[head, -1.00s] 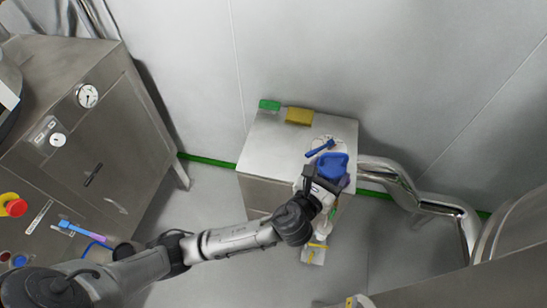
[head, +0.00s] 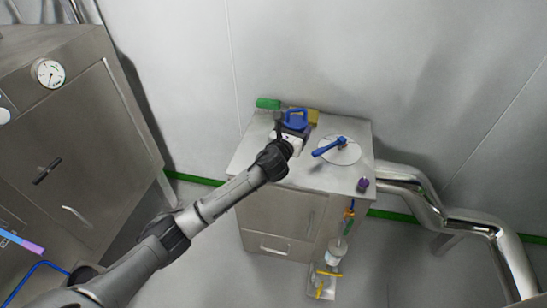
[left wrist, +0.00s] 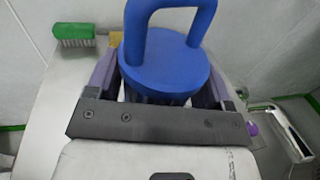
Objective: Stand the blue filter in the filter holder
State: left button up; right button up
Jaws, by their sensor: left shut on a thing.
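The blue filter (head: 296,118) has a round blue top with a loop handle. My left gripper (head: 292,130) is shut on it and holds it upright over the back left of the steel cabinet top. In the left wrist view the blue filter (left wrist: 165,68) sits between the two purple-grey fingers, its handle pointing away from the palm. Its lower part is mostly hidden, and I cannot tell whether it touches the surface. I cannot make out a filter holder with certainty; the area under the filter is hidden. My right gripper is not in view.
A green brush (head: 268,103) and a partly hidden yellow block (head: 313,116) lie at the cabinet's (head: 235,160) back edge. A pale disc with a blue lever (head: 328,147) and a purple knob (head: 363,184) are to the right. A steel pipe (head: 430,205) runs beside the cabinet.

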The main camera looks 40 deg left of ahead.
pick_arm(q)
jog(key=shift+w+a+f, duration=0.2)
jog(key=shift+a+f, duration=0.15)
jog(key=shift+a, duration=0.1)
jog(key=shift+s+a+f+b, duration=0.1)
jog(key=shift+a+f+b, duration=1.75)
jog(key=shift+a+f, duration=1.1)
jog(key=shift+a+f+b, duration=1.8)
jog(key=shift+a+f, duration=0.85)
jog(key=shift+a, duration=0.45)
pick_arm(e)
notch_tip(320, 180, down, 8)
pick_arm(q)
jog(key=shift+a, duration=0.1)
